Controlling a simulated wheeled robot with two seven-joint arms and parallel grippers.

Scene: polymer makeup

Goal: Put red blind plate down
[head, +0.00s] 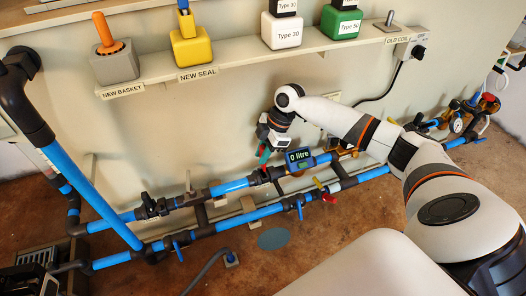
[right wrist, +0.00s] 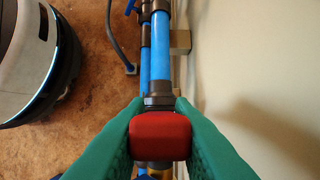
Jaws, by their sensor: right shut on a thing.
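The red blind plate (right wrist: 161,136) is a small red block with rounded corners in the right wrist view. It sits between the two green fingers of my right gripper (right wrist: 160,138), which is shut on it. Behind it in that view runs a blue pipe (right wrist: 161,60) with a dark fitting (right wrist: 159,101); I cannot tell whether the plate touches it. In the head view my right gripper (head: 265,155) is low over the pipework, beside the display reading "0 litre" (head: 300,158). My left gripper is out of view.
A wall shelf (head: 230,68) above holds a grey block (head: 113,66), a yellow block (head: 190,46) and labelled boxes. Blue pipes (head: 262,213) with valves run along the wall. A red-handled valve (head: 325,189) is close by. Brown floor (head: 340,225) lies open in front.

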